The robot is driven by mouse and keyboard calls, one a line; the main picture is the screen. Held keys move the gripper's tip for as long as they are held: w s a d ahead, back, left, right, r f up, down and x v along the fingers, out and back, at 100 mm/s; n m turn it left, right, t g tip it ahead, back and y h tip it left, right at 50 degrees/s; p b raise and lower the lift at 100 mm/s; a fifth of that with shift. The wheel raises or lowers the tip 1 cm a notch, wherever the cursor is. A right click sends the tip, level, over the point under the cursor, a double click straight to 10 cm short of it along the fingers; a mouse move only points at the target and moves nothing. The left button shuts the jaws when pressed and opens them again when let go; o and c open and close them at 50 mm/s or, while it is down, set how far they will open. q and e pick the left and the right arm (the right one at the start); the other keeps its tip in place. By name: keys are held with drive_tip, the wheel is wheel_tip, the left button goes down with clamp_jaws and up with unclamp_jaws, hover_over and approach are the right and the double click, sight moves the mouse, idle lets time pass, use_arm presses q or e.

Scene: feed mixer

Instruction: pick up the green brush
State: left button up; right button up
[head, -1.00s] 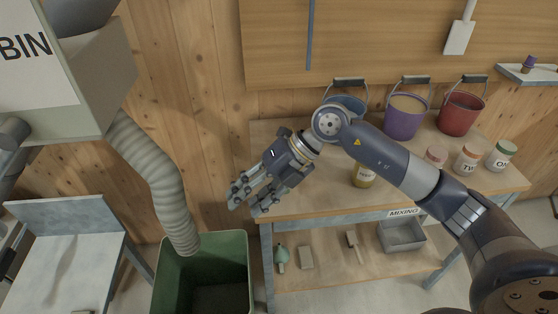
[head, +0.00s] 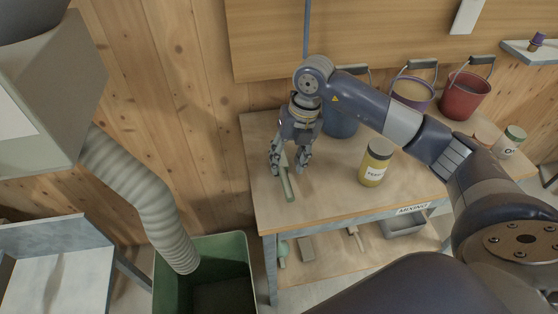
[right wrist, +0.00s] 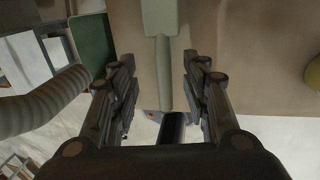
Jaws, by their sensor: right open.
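The green brush (head: 288,189) lies on the table's top near its left end. In the right wrist view its wider part (right wrist: 160,17) is at the top, and its narrower handle (right wrist: 163,75) runs down between my fingers. My right gripper (head: 290,166) points down over the brush. It is open, with one finger on either side of the handle; I cannot tell if either touches it. Part of the brush is hidden by the gripper in the head view. My left gripper is not in view.
A yellow jar (head: 376,163) stands right of the gripper. A blue bucket (head: 341,124), a purple bucket (head: 413,92) and a red bucket (head: 465,96) stand at the back. A green bin (head: 246,262) is at the table's left. The table front (head: 330,203) is clear.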

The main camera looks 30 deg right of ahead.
sight(285, 174)
drive_tip(key=shift+a+f, duration=0.15)
drive_tip(key=shift+f, duration=0.55)
drive_tip(key=f, duration=0.1)
drive_tip(key=f+p, duration=0.1)
drive_tip(key=f, duration=0.1)
drive_tip(key=f+p, duration=0.1)
drive_tip(key=f, duration=0.1)
drive_tip(key=shift+a, duration=0.25)
drive_tip(key=shift+w+f, duration=0.1)
drive_tip(key=shift+c, duration=0.6)
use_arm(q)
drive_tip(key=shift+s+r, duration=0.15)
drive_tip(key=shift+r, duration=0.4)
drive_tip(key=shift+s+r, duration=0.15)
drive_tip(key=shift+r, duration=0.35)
use_arm(e)
clamp_jaws()
